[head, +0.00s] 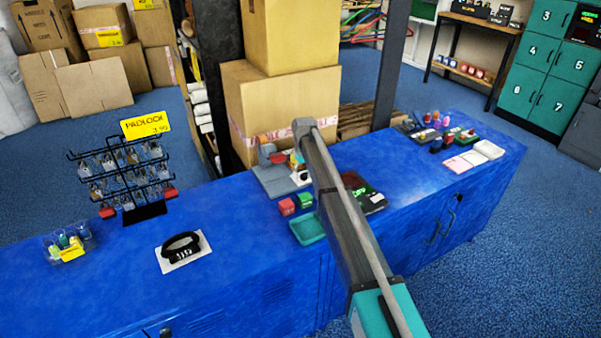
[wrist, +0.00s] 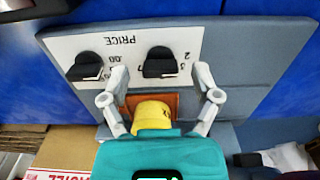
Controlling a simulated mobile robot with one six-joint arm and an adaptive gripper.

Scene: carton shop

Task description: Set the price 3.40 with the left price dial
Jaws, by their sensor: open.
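In the wrist view a white plate (wrist: 122,42) marked PRICE shows upside down on a grey panel (wrist: 245,50). It has two black dials. The dial with 2 and 3 beside it (wrist: 160,62) is on the right in this view; the dial with .00 beside it (wrist: 88,66) is on the left. My gripper (wrist: 161,76) is open, its fingertips to either side of the right-hand dial in the picture; I cannot tell if they touch it. A yellow round part (wrist: 152,114) shows between the fingers.
Cartons (head: 268,100) stand behind the device. Small goods (head: 440,138) lie at the right end.

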